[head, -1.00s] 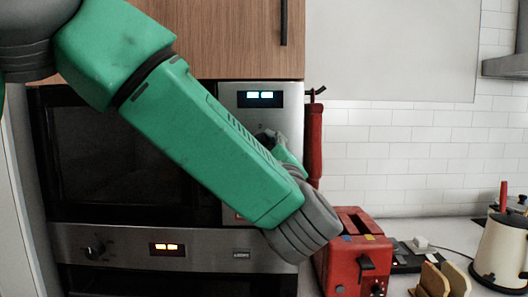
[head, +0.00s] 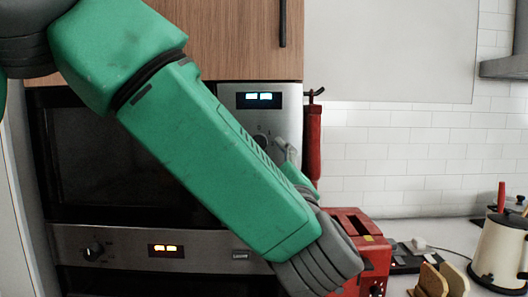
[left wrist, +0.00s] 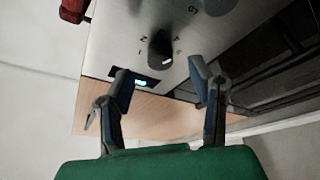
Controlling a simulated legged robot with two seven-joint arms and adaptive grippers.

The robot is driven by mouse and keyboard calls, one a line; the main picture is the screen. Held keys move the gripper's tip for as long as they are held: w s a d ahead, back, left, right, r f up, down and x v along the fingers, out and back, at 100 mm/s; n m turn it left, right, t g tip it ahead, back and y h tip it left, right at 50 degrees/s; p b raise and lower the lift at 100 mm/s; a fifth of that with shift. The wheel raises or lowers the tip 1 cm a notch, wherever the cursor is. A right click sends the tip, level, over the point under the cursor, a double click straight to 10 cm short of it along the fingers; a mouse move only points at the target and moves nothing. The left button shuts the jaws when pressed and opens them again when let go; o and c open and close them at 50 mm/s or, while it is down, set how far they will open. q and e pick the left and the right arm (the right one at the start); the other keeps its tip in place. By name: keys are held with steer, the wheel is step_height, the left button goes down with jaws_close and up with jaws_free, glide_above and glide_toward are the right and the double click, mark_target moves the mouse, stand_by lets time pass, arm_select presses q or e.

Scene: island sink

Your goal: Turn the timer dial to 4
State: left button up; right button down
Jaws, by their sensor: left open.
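The microwave's steel control panel (head: 231,98) has a lit display (head: 259,100) with a round dial (head: 261,141) below it, partly behind my left gripper. In the left wrist view the picture is turned over, and the dark dial (left wrist: 160,50) carries a pale mark near its edge. The printed marks around it are too blurred to read surely. My left gripper (left wrist: 158,72) is open, its two fingers apart on either side of the dial's line, with no clear contact. In the head view the gripper (head: 287,157) is just right of the dial. My right gripper is out of view.
Another knob (left wrist: 217,4) is at the wrist view's top edge. A red object (head: 312,140) hangs right of the panel. A red toaster (head: 372,245) stands beside my wrist. The lower oven has a knob (head: 94,250). A cream kettle (head: 498,250) is far right.

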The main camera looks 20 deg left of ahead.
arm_select(q)
steer(key=v, duration=0.7)
steer(key=shift+d, duration=0.2)
steer(key=shift+s+f, duration=0.1)
